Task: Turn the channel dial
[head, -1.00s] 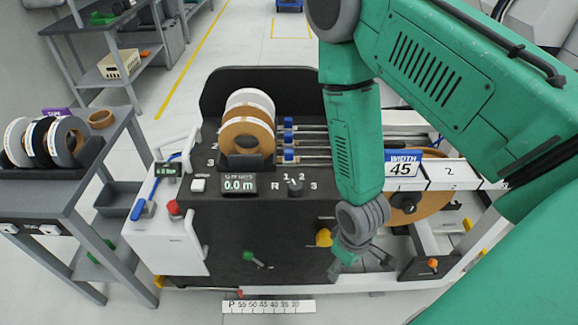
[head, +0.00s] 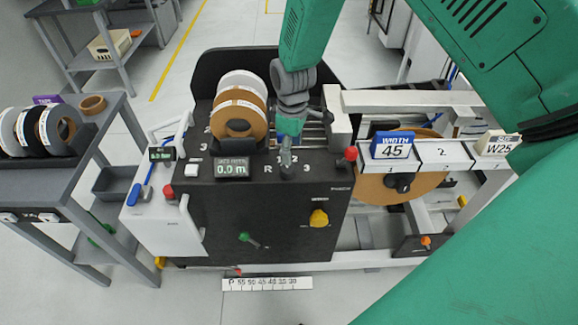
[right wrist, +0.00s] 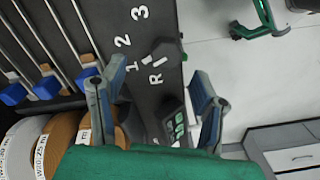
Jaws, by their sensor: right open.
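The channel dial is a dark knob on the black machine top, ringed by the white marks R, 1, 2 and 3. In the right wrist view the dial (right wrist: 166,52) lies just beyond and between the fingertips, apart from them as far as I can tell. My right gripper (right wrist: 160,72) is open and empty there, with blue-grey fingers on either side. My left gripper is in neither view.
A red knob (head: 351,154) and the blue WIDTH 45 sign (head: 392,146) are to the right. A yellow knob (head: 319,218) is on the front panel.

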